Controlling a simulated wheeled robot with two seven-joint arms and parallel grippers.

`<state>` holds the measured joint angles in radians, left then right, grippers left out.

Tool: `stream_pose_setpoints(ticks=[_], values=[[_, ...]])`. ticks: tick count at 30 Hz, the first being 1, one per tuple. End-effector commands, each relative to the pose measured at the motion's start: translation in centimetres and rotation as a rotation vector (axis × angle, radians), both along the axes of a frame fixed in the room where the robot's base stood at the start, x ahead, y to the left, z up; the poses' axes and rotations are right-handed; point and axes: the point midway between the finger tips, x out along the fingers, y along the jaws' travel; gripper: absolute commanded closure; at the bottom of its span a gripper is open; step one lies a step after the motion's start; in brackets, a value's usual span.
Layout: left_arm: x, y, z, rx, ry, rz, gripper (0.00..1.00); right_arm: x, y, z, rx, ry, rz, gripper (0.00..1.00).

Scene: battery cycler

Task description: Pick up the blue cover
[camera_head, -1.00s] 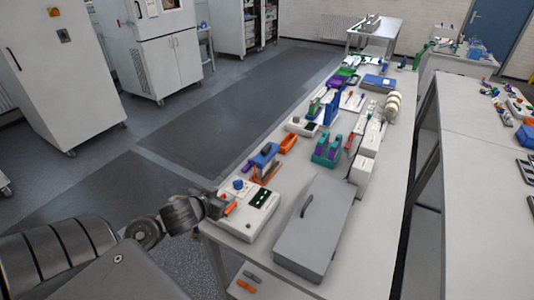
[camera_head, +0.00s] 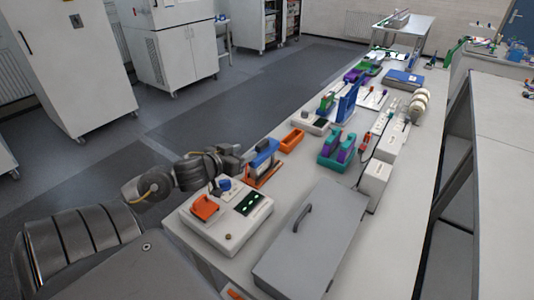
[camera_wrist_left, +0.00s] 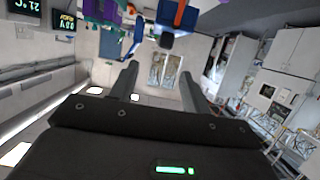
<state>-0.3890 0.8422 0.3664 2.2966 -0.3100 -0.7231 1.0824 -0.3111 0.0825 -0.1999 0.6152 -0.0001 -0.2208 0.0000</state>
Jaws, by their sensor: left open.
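A blue block-like piece (camera_head: 264,147) sits upright in an orange stand (camera_head: 266,172) on the long table. A smaller blue piece (camera_head: 223,184) stands on the white device (camera_head: 235,232), beside an orange part (camera_head: 205,207). I cannot tell for sure which blue piece is the cover. My left gripper (camera_head: 238,156) is just left of the stand, above the far end of the device. In the left wrist view its fingers (camera_wrist_left: 157,85) are apart with nothing between them. Blue and orange parts (camera_wrist_left: 183,14) show beyond them at the top. My right gripper is not in view.
A grey case with a handle (camera_head: 312,235) lies right of the white device. An orange tray (camera_head: 292,140), a teal holder with purple parts (camera_head: 337,150) and white boxes (camera_head: 375,183) stand farther along. Open floor lies left of the table.

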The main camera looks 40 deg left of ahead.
Motion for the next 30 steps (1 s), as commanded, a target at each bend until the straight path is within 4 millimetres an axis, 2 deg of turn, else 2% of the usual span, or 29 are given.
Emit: stream_pose_setpoints(ticks=[6,15,25,30], values=[[0.3,0.1,-0.3,-0.001,-0.001,0.003,0.53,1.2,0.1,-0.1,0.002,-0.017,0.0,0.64],[4.4,0.6,-1.5,-0.002,-0.002,0.002,0.53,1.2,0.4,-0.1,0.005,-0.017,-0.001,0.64],[5.7,0.8,-2.0,-0.001,0.0,0.001,0.53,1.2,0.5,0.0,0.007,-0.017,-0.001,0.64],[7.9,1.6,-2.8,-0.003,-0.001,0.003,0.53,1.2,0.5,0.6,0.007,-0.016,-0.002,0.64]])
